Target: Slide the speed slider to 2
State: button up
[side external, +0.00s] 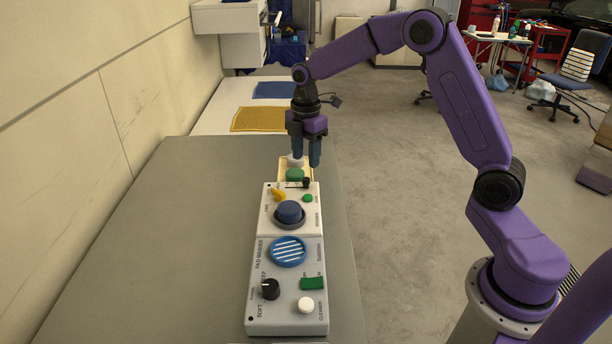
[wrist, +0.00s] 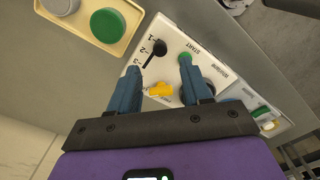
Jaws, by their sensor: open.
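The speed slider's black knob (wrist: 159,47) stands on a white control panel (wrist: 172,36). Its dark slot runs beside a scale marked 1, 2 and 3. The knob appears near the 1 and 2 marks, but its exact setting is hard to tell. The knob also shows in the side view (side external: 306,182), at the far end of the white panel. My gripper (wrist: 161,67) is open and empty, its two blue fingers pointing down. In the wrist view the fingertips are apart, one on each side of the slider area. In the side view my gripper (side external: 306,161) is above and beyond the knob.
A green START button (wrist: 185,59) and a yellow knob (wrist: 159,90) are close to the slider. A cream tray (wrist: 131,34) with round items adjoins. The grey table (side external: 160,240) is clear at left.

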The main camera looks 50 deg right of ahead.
aim_at(306, 179)
notch_tip(306, 179, down, 7)
dwell(0.3)
jog(key=shift+c, duration=0.3)
jog(key=shift+a, duration=0.1)
grip_shut()
